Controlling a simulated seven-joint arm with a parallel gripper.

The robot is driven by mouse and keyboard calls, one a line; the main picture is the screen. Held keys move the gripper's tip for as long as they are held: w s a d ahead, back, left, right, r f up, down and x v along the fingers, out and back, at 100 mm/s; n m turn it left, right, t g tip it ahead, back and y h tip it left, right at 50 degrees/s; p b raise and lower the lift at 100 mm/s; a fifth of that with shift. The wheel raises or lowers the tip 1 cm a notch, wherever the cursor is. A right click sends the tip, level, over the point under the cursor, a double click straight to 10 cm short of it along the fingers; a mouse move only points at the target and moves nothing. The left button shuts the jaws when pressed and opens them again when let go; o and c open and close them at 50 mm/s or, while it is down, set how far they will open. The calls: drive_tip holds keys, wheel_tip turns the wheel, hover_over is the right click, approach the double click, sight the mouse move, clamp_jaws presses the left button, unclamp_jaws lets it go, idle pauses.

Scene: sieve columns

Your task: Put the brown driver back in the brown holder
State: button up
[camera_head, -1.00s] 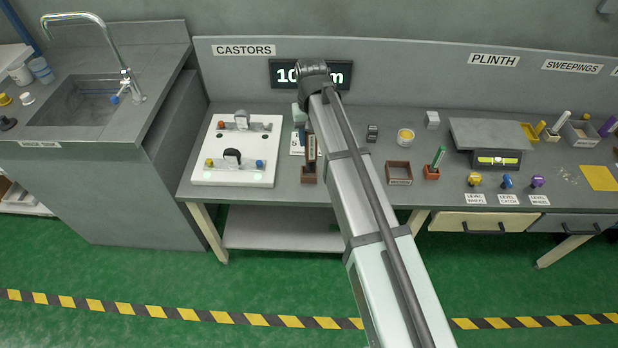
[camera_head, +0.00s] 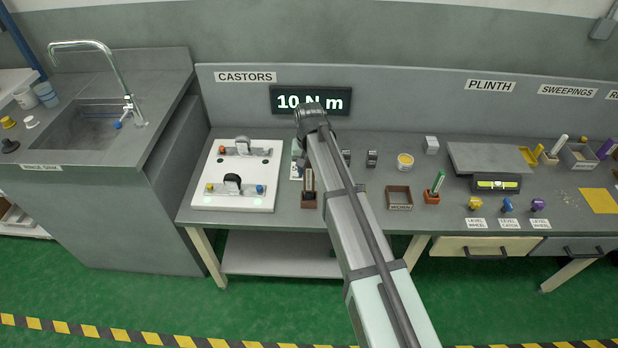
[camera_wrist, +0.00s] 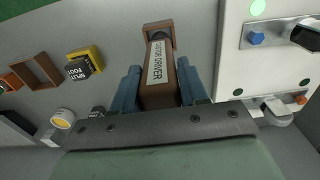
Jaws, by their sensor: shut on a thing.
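The brown driver, labelled "CASTOR DRIVER", is between the blue fingers of my gripper (camera_wrist: 158,72) in the wrist view. My gripper is shut on this driver (camera_wrist: 158,88). In the head view the driver (camera_head: 309,180) stands roughly upright just above the brown holder (camera_head: 308,201), largely lined up with it. The holder (camera_wrist: 156,29) also shows beyond the driver's far end in the wrist view. I cannot tell whether the driver's tip is inside the holder's opening. My gripper's fingers are mostly hidden behind my arm in the head view.
A white plate (camera_head: 215,195) with two castors lies left of the holder. A brown open tray (camera_head: 399,206) and an orange holder (camera_head: 432,198) with a green driver (camera_head: 438,181) stand to the right. A display (camera_head: 311,101) reads "10 N m".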

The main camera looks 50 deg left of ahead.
sight(309, 177)
drive_tip(key=shift+f, duration=1.75)
drive_tip(key=o, duration=1.2)
drive_tip(key=shift+c, duration=0.2)
wheel_tip(309, 177, up, 12)
drive_tip(key=shift+r, duration=0.1)
